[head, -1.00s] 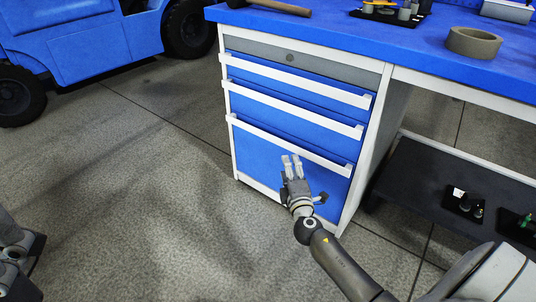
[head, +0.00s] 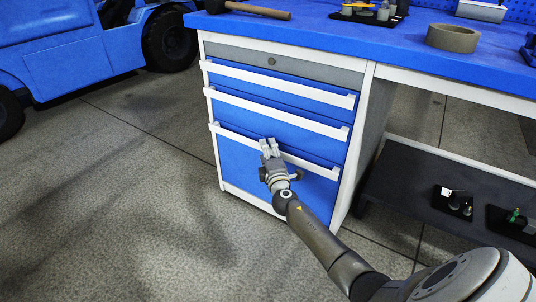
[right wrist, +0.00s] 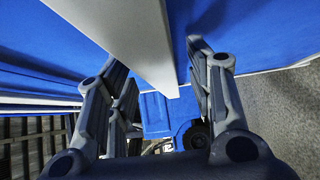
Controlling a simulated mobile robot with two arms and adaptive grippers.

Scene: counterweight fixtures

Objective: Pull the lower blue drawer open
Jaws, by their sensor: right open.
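The lower blue drawer (head: 240,162) is the tallest and lowest one in the white-framed cabinet, with a long white bar handle (head: 312,165) along its top edge. My right gripper (head: 268,143) is at this handle, near its middle, with its fingers open. In the right wrist view the white handle (right wrist: 125,30) runs down into the space between the open fingers (right wrist: 155,62). I cannot tell whether a finger touches it. The drawer looks closed or nearly so. My left gripper is not in view.
Two shallower blue drawers (head: 275,108) and a grey locked drawer (head: 290,64) sit above. The blue worktop (head: 370,38) holds a hammer (head: 255,12) and a tape roll (head: 453,38). A dark low shelf (head: 400,185) is to the right. The floor in front and left is clear.

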